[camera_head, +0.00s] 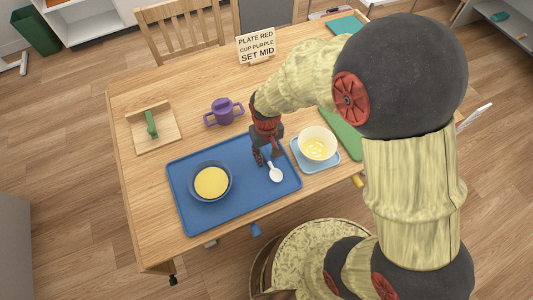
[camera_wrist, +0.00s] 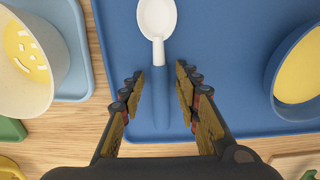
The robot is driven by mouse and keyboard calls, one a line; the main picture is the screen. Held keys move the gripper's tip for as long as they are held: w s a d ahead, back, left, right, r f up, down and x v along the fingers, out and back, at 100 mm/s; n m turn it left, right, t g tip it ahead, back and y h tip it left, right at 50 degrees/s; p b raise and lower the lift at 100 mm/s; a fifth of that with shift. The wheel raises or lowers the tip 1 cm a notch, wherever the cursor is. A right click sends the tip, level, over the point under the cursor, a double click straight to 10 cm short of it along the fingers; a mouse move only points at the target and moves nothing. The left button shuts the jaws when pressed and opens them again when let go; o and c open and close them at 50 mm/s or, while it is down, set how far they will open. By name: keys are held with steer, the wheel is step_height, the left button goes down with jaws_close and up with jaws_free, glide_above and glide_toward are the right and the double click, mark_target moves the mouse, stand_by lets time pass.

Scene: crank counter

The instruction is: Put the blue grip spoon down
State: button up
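The spoon has a white bowl (camera_head: 276,174) and a blue grip (camera_wrist: 161,95). It appears to lie on the blue tray (camera_head: 200,222), right of the dark blue bowl. In the wrist view the white spoon bowl is beyond my fingertips, and the blue grip runs back between my fingers. My gripper (camera_wrist: 161,72) is open, with a visible gap on each side of the grip. In the head view my gripper (camera_head: 266,160) is low over the tray beside the spoon and hides most of the grip.
A blue bowl (camera_head: 192,194) with yellow contents stands on the tray's left part. A cream bowl (camera_head: 317,131) stands on a light blue mat (camera_head: 327,167) to the right. A purple cup (camera_head: 222,112), a sign (camera_head: 256,46) and a wooden board (camera_head: 160,142) are farther back.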

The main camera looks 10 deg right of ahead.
steer(key=shift+o, duration=0.5)
step_height(320, 180, up, 12)
steer(key=p, duration=0.4)
step_height(320, 180, up, 15)
steer(key=m+t, duration=0.2)
steer(key=t, duration=0.1)
glide_above(267, 155)
steer(key=s+d, duration=0.4)
steer(key=d, duration=0.3)
steer(key=s+d+r+m+t, duration=0.1)
steer(key=s+d+r+t, duration=0.1)
steer(key=s+d+r, duration=0.3)
steer(key=s+r, duration=0.2)
steer(key=s, duration=0.1)
steer(key=shift+s+t, duration=0.2)
steer(key=shift+t, duration=0.1)
